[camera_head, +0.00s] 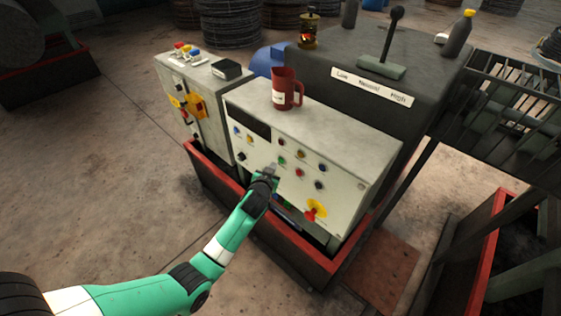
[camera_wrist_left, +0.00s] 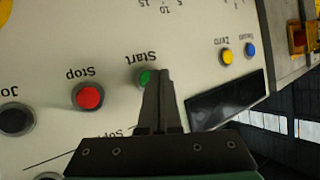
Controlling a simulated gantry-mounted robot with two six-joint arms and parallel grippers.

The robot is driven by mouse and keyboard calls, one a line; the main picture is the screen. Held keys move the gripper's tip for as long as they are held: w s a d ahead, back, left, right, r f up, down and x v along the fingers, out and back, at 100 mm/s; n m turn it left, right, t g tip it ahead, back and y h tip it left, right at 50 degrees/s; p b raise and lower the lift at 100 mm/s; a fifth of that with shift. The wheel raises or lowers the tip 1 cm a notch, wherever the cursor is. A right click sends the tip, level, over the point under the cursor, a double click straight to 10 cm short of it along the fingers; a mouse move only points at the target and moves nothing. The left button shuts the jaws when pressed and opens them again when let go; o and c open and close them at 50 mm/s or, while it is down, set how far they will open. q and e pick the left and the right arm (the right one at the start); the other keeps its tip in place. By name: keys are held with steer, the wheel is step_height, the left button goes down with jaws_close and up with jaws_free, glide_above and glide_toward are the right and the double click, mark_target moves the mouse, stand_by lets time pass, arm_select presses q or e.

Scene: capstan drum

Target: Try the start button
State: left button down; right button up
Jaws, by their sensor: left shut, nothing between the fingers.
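The green start button (camera_wrist_left: 145,77) is on the cream control panel (camera_wrist_left: 60,40), beside the word "Start". In the wrist view its edge is partly hidden by my left gripper (camera_wrist_left: 161,74), whose two fingers are shut together with nothing between them. The fingertips are at the button's side in that picture; I cannot tell whether they touch the button or the panel. In the head view the green button (camera_head: 282,160) shows just above and right of my left gripper (camera_head: 272,168). My right gripper is not in view.
A red stop button (camera_wrist_left: 89,96) sits beside the start button. Yellow zero (camera_wrist_left: 227,57) and blue (camera_wrist_left: 250,48) buttons and a dark display (camera_wrist_left: 228,100) are near. A red jug (camera_head: 286,92) stands on the cabinet top. A yellow-and-red switch (camera_head: 315,210) is lower right.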

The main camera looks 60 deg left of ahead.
arm_select(q)
steer(key=shift+w+a+b, duration=0.1)
steer(key=shift+w+b, duration=0.3)
steer(key=shift+w+a+b, duration=0.15)
steer(key=shift+w+b, duration=0.25)
stand_by(0.7)
stand_by(0.3)
steer(key=shift+s+d+p, duration=0.25)
steer(key=shift+s+p, duration=0.4)
steer(key=shift+s, duration=0.1)
steer(key=shift+s+r, duration=0.1)
